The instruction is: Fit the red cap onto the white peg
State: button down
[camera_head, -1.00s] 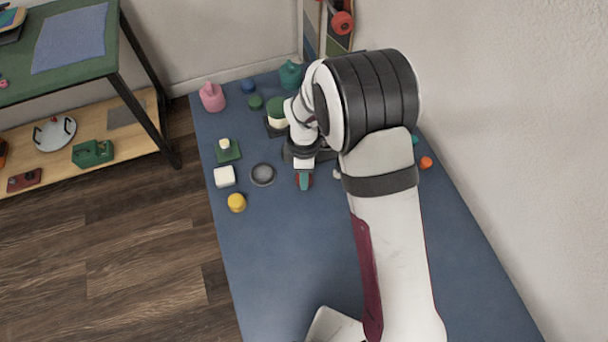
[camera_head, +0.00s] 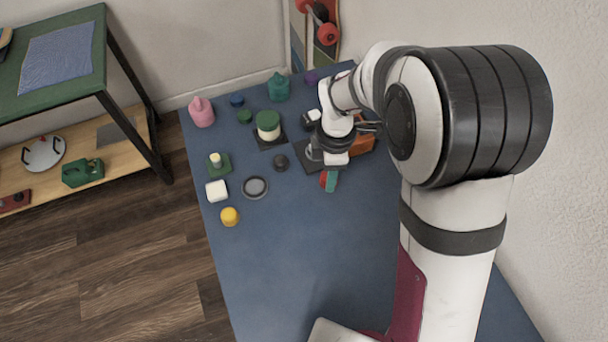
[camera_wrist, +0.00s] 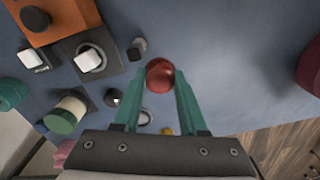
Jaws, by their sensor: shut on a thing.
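My gripper (camera_wrist: 160,85) is shut on the round red cap (camera_wrist: 160,72), between its teal fingertips. In the head view, the red cap (camera_head: 323,180) shows beside a teal finger, above the blue table right of the grey dish. A short pale peg (camera_head: 216,160) stands upright on a green base at the table's left, apart from my gripper. In the wrist view, another white block-like piece (camera_wrist: 88,61) sits in a ring on a dark plate (camera_wrist: 68,46). I cannot tell for certain which is the white peg. The cap's underside is hidden.
A white block (camera_head: 216,191), grey dish (camera_head: 255,187) and yellow piece (camera_head: 229,216) lie at left. A green-topped white cylinder (camera_head: 268,125) and dark knob (camera_head: 281,162) stand behind. An orange block (camera_wrist: 55,20) is near the dark plate. The table's front is clear.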

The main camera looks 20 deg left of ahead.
jog(key=d+r, duration=0.2)
jog(key=d, duration=0.1)
jog(key=n, duration=0.6)
send_over(215, 157)
jog(key=shift+w+d+f, duration=0.1)
jog(key=shift+d+f, duration=0.1)
jog(key=shift+f, duration=0.2)
jog(key=shift+a+f, duration=0.2)
jog(key=shift+f, duration=1.8)
jog(key=shift+f, duration=1.15)
